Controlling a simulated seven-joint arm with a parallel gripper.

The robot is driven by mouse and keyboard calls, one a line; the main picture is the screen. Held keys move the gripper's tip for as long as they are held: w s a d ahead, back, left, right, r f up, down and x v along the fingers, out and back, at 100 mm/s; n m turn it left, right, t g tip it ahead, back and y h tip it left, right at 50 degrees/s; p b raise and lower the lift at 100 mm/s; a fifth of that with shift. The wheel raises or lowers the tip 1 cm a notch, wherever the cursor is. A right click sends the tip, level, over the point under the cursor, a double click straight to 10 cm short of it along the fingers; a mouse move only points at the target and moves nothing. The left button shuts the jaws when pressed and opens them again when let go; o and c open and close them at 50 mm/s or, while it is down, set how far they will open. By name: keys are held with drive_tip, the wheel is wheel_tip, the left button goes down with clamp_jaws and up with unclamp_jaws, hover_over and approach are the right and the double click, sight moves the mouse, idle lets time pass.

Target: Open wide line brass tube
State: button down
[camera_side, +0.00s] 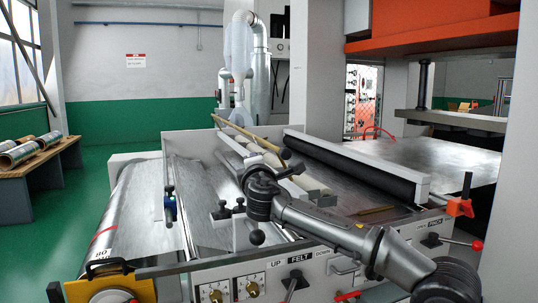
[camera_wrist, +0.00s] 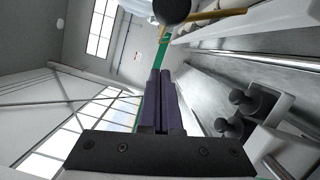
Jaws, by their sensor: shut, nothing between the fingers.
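A long brass-coloured tube (camera_side: 240,132) runs slantwise over the back part of the machine bed, with a dark round knob near its right end. In the wrist view a brass tube (camera_wrist: 218,14) shows at the top edge, beside a large black ball (camera_wrist: 172,9). My gripper (camera_wrist: 161,72) is shut and empty, its dark fingers together and apart from the tube. In the side view my arm reaches in from the lower right, and its wrist hides part of the bed; the fingers are hard to make out there.
Pale rollers (camera_side: 300,181) lie beside the tube. A black roller (camera_side: 345,171) in a white frame is to the right. Black knobs (camera_wrist: 255,100) stand close to the right of my fingers. A control panel (camera_side: 300,272) with dials and levers is in front.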

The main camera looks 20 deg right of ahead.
sight(278, 148)
drive_tip(key=shift+w+d, duration=0.25)
drive_tip(key=shift+w, duration=0.45)
drive_tip(key=shift+d+r, duration=0.25)
drive_tip(key=shift+d, duration=0.7)
drive_tip(key=shift+d+r, duration=0.25)
drive_tip(key=shift+d, duration=0.7)
drive_tip(key=shift+d+r+m, duration=0.55)
drive_tip(key=shift+d+m, duration=0.15)
drive_tip(key=shift+d+r+m+g, duration=0.3)
drive_tip(key=shift+d+m, duration=0.15)
drive_tip(key=shift+m, duration=0.15)
drive_tip(key=shift+s, duration=0.1)
